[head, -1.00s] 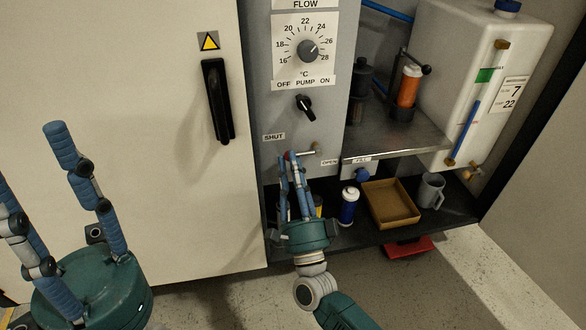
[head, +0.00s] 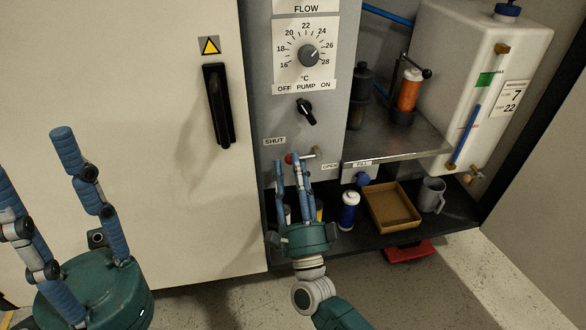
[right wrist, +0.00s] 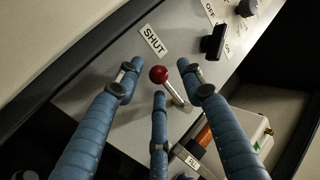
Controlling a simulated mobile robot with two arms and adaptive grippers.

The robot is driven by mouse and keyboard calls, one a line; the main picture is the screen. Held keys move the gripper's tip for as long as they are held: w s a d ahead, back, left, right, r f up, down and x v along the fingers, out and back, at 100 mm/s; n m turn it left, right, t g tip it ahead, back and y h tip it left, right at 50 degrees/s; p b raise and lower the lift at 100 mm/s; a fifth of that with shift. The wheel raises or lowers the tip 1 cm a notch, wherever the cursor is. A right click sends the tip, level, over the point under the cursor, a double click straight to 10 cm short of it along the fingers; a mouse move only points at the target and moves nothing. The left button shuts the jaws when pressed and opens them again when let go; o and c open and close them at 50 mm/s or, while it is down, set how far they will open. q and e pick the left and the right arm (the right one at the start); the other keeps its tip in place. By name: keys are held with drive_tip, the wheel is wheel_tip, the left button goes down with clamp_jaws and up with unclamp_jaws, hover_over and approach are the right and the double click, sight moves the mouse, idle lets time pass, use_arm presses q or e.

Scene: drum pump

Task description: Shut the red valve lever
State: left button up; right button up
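The red valve lever's ball knob (head: 289,158) is on the left end of its metal arm, below the SHUT label (head: 274,141) and left of the OPEN label (head: 330,167). In the right wrist view the red knob (right wrist: 159,74) and its metal arm (right wrist: 178,97) lie among my three blue fingers. My right gripper (head: 292,160) is open, its fingertips spread around or just before the knob. Contact cannot be told. My left gripper (head: 32,152) is open and empty at the far left, apart from the panel.
Above the lever are the black pump switch (head: 306,110) and the dial (head: 308,55). To the right are a brown tray (head: 392,207), a grey mug (head: 431,195), a blue bottle (head: 348,209) and a white tank (head: 468,90). A door handle (head: 218,104) stands out at the left.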

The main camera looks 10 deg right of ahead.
drive_tip(key=v, duration=1.2)
